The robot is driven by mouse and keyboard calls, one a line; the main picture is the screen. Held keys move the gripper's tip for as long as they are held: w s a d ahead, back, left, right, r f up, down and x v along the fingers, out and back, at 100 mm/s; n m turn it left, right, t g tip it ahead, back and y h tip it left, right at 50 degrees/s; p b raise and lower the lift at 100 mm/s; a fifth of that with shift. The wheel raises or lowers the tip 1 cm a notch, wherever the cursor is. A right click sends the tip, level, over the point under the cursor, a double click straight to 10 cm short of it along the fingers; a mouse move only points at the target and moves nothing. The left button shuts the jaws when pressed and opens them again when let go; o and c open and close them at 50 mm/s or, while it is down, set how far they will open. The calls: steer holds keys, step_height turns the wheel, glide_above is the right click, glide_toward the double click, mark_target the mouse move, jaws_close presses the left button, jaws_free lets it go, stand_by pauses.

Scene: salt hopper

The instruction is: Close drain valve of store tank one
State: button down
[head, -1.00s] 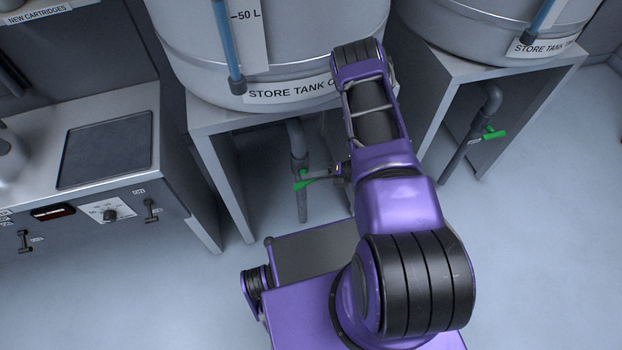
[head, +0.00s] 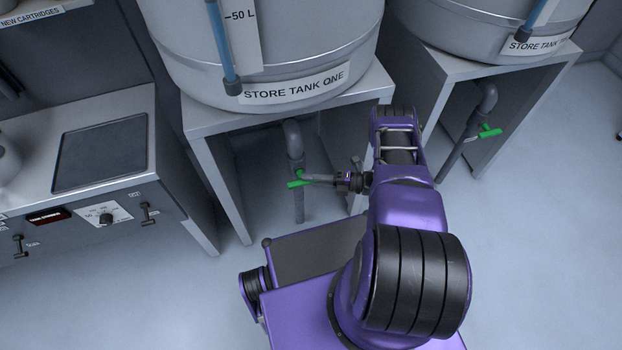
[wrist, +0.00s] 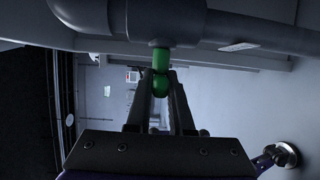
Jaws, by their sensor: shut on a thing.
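Store tank one (head: 270,50) stands on a grey stand, with its name label on the front. Its drain pipe (head: 294,140) comes down under the stand and carries the drain valve's green handle (head: 299,183). The handle lies crosswise to the pipe in the head view. My gripper (head: 312,180) reaches in from the right and is shut on the handle. In the wrist view the two fingers (wrist: 160,92) close around the green handle (wrist: 160,62), just below the grey pipe (wrist: 155,18). The fingers hide part of the handle.
Store tank two's stand (head: 500,75) is at the right, with another green valve handle (head: 489,131) on its pipe. A counter (head: 90,150) with knobs and levers is at the left. The stand's legs flank the pipe. Open floor lies at the right.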

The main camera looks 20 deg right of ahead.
stand_by(0.3)
steer(key=c, duration=0.8)
jaws_free()
steer(key=v, duration=1.7)
steer(key=shift+s, duration=0.15)
